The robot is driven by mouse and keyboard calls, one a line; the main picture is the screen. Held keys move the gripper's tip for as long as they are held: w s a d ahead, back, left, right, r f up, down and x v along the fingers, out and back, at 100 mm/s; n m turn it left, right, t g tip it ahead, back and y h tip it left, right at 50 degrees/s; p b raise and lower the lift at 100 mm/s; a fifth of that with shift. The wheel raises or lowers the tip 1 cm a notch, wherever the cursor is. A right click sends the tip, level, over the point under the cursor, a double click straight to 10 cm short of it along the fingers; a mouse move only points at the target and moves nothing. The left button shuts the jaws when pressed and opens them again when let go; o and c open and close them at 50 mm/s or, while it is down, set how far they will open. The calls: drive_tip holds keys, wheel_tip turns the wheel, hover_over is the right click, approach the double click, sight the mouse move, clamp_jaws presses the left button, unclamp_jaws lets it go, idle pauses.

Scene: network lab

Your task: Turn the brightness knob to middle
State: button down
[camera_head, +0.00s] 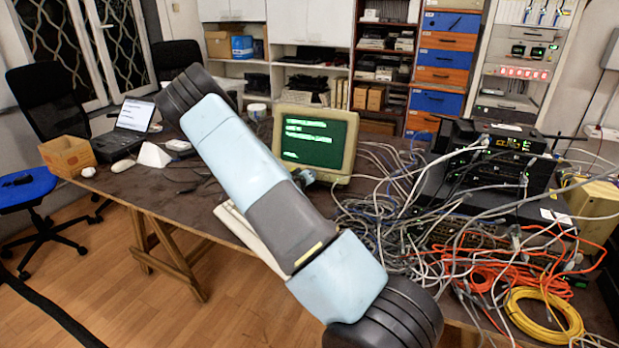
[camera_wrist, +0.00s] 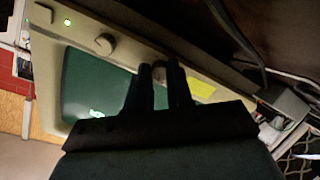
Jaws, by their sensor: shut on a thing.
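A beige monitor (camera_head: 352,150) with green text on a dark screen stands on the table in the head view. In the wrist view its front frame (camera_wrist: 75,35) lies close, seen rotated, with a round knob (camera_wrist: 104,44) left free. My gripper (camera_wrist: 159,72) is shut on a second knob (camera_wrist: 158,69) on the same frame; its two dark fingers stand on either side of it. The fingers hide most of this knob, so its angle and any marking cannot be read.
A green light (camera_wrist: 67,22) and a yellow label (camera_wrist: 201,88) sit on the monitor's frame. Tangled cables (camera_head: 400,215) and stacked network devices (camera_head: 490,160) crowd the table to the right. A laptop (camera_head: 130,122) and a cardboard box (camera_head: 68,155) are at the left.

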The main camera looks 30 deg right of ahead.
drive_tip(key=shift+s+a+f+m, duration=0.1)
drive_tip(key=shift+f+m, duration=0.1)
drive_tip(key=shift+m, duration=0.6)
drive_tip(key=shift+s+a+f+m, duration=0.1)
drive_tip(key=shift+f+m, duration=0.05)
drive_tip(key=shift+m, duration=0.65)
drive_tip(key=shift+w, duration=0.1)
drive_tip(key=c, duration=1)
unclamp_jaws()
drive_tip(key=shift+r, duration=0.15)
drive_tip(key=shift+w+d, duration=0.1)
drive_tip(key=shift+r, duration=0.15)
